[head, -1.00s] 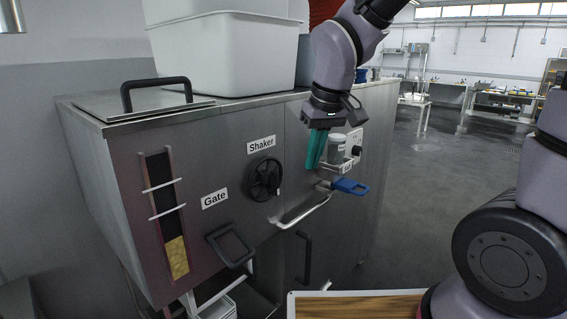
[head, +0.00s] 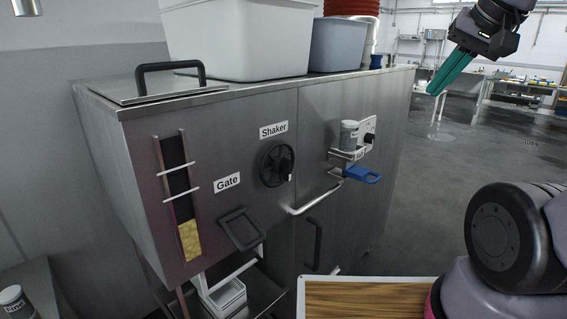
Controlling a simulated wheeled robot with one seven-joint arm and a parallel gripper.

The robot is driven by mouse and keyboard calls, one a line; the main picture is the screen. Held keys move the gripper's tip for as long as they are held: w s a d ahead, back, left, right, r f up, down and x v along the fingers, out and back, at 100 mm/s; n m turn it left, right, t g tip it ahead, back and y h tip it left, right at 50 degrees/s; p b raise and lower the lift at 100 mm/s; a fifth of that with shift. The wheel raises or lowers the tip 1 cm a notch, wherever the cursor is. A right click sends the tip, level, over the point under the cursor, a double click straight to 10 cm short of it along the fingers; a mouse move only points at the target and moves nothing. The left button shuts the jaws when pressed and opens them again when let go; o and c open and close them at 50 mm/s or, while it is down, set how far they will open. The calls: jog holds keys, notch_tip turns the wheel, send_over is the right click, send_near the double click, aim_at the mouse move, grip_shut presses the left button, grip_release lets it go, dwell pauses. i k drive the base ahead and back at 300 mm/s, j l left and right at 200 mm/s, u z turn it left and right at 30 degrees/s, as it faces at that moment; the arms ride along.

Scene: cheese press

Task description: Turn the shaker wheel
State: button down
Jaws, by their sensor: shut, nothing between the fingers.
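The shaker wheel (head: 277,163) is a round black handwheel with a small knob on its right side. It sits on the steel machine's front (head: 225,145), under a white "Shaker" label (head: 273,130). My gripper (head: 436,91) has teal fingers, which are shut and empty. It is up at the right, well away from the wheel and to the right of the machine. The whole wheel is unobstructed.
A black gate handle (head: 240,229) is at lower left of the wheel. A metal bar (head: 316,199), a jar (head: 349,135) and a blue handle (head: 362,174) stick out to the right. White and grey tubs (head: 337,45) stand on top. A wooden board (head: 365,298) lies below.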

aim_at(284, 165)
jog(key=k+j, duration=0.15)
jog(key=j, duration=0.2)
jog(key=k+j+z, duration=0.1)
jog(key=j, duration=0.25)
jog(key=k+j, duration=0.15)
jog(key=j, duration=0.15)
jog(key=k+j, duration=0.15)
jog(key=j, duration=0.2)
jog(key=z, duration=0.05)
